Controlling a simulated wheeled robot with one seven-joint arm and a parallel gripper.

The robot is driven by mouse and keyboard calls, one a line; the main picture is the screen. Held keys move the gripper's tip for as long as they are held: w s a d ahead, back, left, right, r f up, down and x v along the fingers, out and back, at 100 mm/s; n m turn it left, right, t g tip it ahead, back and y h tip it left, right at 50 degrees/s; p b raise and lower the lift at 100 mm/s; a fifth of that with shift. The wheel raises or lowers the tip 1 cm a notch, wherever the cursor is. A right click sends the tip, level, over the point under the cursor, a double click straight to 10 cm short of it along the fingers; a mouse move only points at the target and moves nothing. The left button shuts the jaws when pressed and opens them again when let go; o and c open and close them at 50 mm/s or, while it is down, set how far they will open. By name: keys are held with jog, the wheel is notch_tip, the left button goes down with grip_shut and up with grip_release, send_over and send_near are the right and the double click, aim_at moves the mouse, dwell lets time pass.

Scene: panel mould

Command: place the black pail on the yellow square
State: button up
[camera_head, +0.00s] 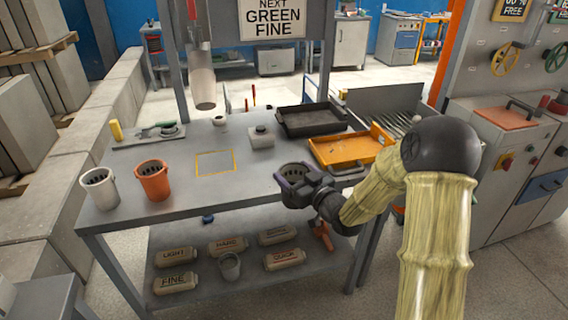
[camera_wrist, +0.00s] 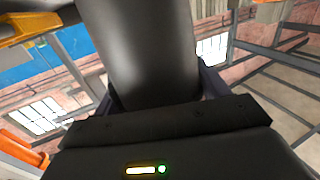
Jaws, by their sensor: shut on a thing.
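The black pail (camera_head: 294,172) is at the front right part of the grey table, with my gripper (camera_head: 300,190) shut on it from the front right. In the wrist view the pail (camera_wrist: 145,45) fills the middle, between the fingers of my gripper (camera_wrist: 155,98). I cannot tell whether its base touches the table or is a little above it. The yellow square (camera_head: 215,163) is a thin outline on the table top, to the left of the pail. The square is empty.
An orange pail (camera_head: 152,181) and a white pail (camera_head: 100,188) stand left of the square. A grey block (camera_head: 262,137), a black tray (camera_head: 311,119) and an orange tray (camera_head: 350,149) lie behind and right. A grey cylinder (camera_head: 202,85) hangs over the back. The table between pail and square is clear.

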jog(key=s+d+f+m+t+h, duration=0.1)
jog(key=s+d+f+m+h, duration=0.1)
jog(key=d+f, duration=0.4)
jog(key=s+d+f+m+t+h, duration=0.1)
jog(key=s+d+f+h, duration=0.2)
jog(key=d+f, duration=0.4)
notch_tip(320, 180, down, 4)
jog(key=shift+s+f+m, duration=0.2)
jog(key=shift+s+m, duration=0.2)
jog(key=shift+s, duration=0.45)
jog(key=shift+s+d+t, duration=0.1)
jog(key=shift+d+t, duration=0.2)
jog(key=shift+d, duration=0.05)
